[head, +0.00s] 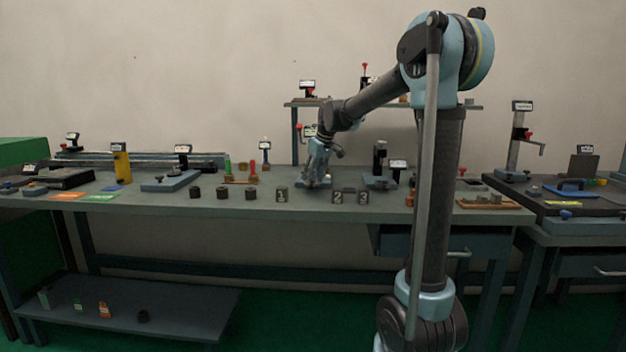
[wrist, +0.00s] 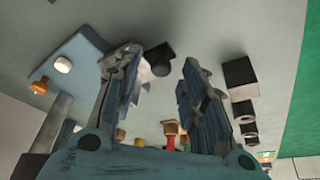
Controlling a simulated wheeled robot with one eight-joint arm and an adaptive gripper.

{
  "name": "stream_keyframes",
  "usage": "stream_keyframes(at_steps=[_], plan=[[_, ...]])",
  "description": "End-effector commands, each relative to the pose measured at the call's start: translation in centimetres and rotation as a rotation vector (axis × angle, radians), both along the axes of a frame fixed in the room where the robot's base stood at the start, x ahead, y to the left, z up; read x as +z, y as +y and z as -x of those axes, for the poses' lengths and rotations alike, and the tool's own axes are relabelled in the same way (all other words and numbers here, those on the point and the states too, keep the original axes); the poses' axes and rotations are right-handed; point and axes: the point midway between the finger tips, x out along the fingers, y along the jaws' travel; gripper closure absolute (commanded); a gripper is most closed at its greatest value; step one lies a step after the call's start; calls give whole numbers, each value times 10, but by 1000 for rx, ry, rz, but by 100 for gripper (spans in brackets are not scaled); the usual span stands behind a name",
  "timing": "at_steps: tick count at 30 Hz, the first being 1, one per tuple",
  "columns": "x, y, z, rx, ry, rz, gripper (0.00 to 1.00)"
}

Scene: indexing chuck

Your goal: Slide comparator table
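My gripper (head: 314,184) is low over the middle of the bench, pointing down. In the wrist view its two fingers (wrist: 160,85) stand apart with a clear gap.
Dark cylinders (head: 223,193) and numbered blocks (head: 282,195) line the bench (head: 140,208) front, either side of my gripper. They also show right of the fingers in the wrist view (wrist: 241,73). Another blue-based stand with a black column (head: 380,157) is to the right. Red and green pins (head: 252,168) stand left.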

Motion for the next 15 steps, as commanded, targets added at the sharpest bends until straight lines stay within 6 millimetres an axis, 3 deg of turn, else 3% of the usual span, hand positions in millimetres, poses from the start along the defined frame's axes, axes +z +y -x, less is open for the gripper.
stream_keyframes(at_steps=[12, 13, 15], plan=[[-8, 2, -2, 0, 0, 0, 61], [-8, 2, -2, 0, 0, 0, 63], [-8, 2, -2, 0, 0, 0, 79]])
